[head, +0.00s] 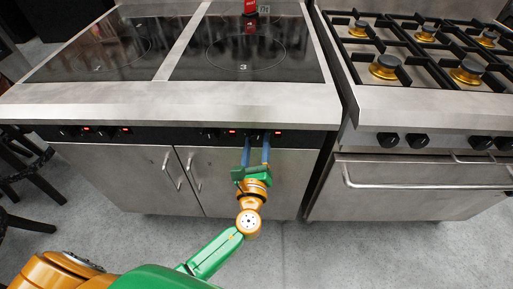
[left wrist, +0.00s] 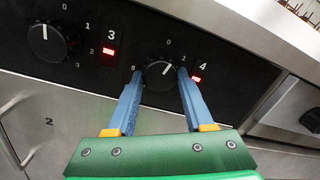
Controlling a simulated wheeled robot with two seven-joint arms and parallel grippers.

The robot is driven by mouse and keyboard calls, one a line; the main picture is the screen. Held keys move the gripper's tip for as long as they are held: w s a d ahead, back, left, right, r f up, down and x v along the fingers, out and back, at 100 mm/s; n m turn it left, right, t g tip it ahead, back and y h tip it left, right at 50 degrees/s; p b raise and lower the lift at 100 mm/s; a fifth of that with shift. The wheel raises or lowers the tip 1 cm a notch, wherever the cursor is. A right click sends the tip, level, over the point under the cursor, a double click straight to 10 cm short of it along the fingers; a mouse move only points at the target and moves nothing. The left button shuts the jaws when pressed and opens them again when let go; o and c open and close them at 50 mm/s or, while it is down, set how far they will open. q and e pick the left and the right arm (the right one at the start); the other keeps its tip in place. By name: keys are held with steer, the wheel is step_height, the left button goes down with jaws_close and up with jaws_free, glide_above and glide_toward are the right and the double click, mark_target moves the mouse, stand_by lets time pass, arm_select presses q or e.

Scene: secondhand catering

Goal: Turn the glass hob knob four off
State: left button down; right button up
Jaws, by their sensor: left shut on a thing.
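The hob knob four (left wrist: 157,75) is a round black knob under the numeral 4 side of the front panel. It shows in the left wrist view between my left gripper's (left wrist: 157,76) two blue fingers, which are closed on its sides. Its white mark tilts to the upper right, nearer the 1 than the 0. The red light (left wrist: 196,79) below the 4 is lit. In the head view my left gripper (head: 256,141) reaches the right end of the panel, and its fingers largely hide the knob. My right gripper is not in view.
Knob three (left wrist: 43,39) is to the left with its own lit red light (left wrist: 108,51). The glass hob (head: 245,62) is above, with a small red item (head: 250,8) at its back. A gas range (head: 425,110) with black knobs stands to the right.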

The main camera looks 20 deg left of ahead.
arm_select(q)
steer(key=shift+n+b, duration=0.7)
steer(key=shift+n, duration=0.6)
steer(key=shift+c, duration=1.4)
jaws_free()
steer(key=v, duration=0.7)
steer(key=shift+b, duration=0.45)
steer(key=shift+d, duration=0.1)
